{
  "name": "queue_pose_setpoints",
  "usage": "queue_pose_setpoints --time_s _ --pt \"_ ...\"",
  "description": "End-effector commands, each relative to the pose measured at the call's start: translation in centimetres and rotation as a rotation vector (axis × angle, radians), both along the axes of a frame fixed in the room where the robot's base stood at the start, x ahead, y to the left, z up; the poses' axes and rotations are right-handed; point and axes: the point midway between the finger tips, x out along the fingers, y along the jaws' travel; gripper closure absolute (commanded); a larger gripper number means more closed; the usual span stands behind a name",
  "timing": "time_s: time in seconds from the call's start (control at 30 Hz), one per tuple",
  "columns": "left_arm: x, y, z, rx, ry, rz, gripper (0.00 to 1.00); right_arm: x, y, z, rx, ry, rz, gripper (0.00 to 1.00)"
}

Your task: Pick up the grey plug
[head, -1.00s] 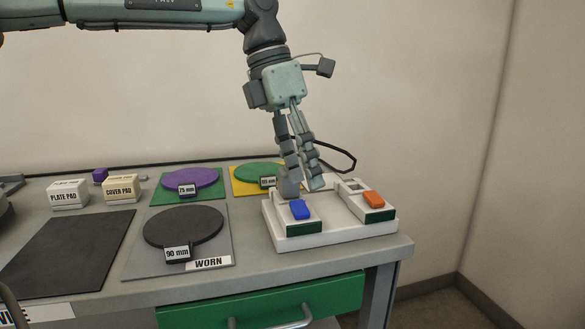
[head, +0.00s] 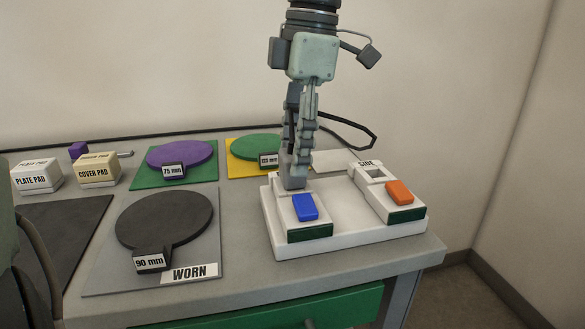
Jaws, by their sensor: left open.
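The grey plug (head: 292,182) stands upright at the back left of the white tray (head: 345,238), behind the blue block (head: 305,207). My left gripper (head: 297,168) points down at the plug, with its fingertips at the plug's upper part. The fingers are seen nearly edge-on and overlap each other. They hide part of the plug, and I cannot tell whether they touch it. The gripper is open. My right gripper is not in view.
An orange block (head: 399,192) sits on the tray's right holder, with a square opening behind it. A black cable (head: 362,132) loops behind the gripper. Purple (head: 181,155), green (head: 256,146) and black (head: 165,219) discs lie to the left.

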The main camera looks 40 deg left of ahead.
Motion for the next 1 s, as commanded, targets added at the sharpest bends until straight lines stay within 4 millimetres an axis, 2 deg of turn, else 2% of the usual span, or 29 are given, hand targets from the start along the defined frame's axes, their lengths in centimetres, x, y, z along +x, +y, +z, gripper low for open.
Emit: queue_pose_setpoints --time_s 0.1,0.2,0.47,0.8,1.0 --pt "-0.3 0.2 -1.8 -0.002 0.004 0.000 0.50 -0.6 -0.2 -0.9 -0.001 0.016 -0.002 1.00" --pt "-0.3 0.3 -2.5 -0.003 0.000 0.000 0.50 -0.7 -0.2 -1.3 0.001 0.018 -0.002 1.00" --pt "-0.3 0.3 -2.8 -0.002 -0.001 0.001 0.51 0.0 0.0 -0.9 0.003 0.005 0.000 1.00" --pt "-0.3 0.3 -2.7 -0.002 -0.001 0.001 0.91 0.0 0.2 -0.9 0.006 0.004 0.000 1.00" --pt "-0.3 0.3 -2.7 -0.002 -0.001 0.001 0.91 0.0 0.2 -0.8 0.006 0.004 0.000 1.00"
